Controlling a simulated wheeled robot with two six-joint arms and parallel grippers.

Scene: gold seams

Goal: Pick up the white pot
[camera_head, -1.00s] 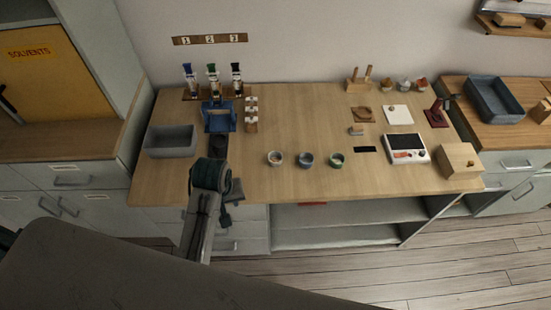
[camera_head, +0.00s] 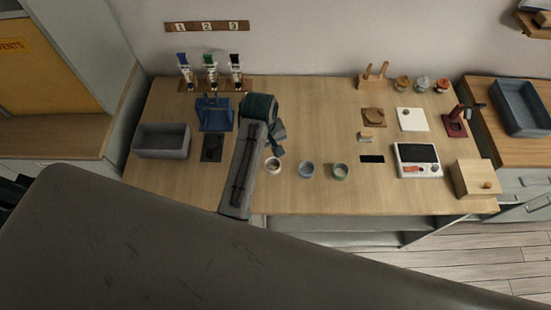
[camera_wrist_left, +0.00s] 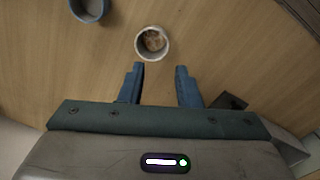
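The white pot (camera_head: 273,165) stands upright on the wooden bench, at the left end of a row of three small pots. In the left wrist view the white pot (camera_wrist_left: 139,47) has brownish contents and sits just beyond the fingertips. My left gripper (camera_head: 277,143) is above the bench beside the pot, partly hidden by its own wrist. In the left wrist view my left gripper (camera_wrist_left: 160,68) has its two blue fingers apart with nothing between them. My right gripper is out of view.
A blue-grey pot (camera_head: 307,170) and a green-rimmed pot (camera_head: 340,172) stand to the right. A grey bin (camera_head: 161,141), a blue stand (camera_head: 214,114) and a dark pad (camera_head: 212,148) lie left. A white scale (camera_head: 417,160) and wooden box (camera_head: 474,179) are right.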

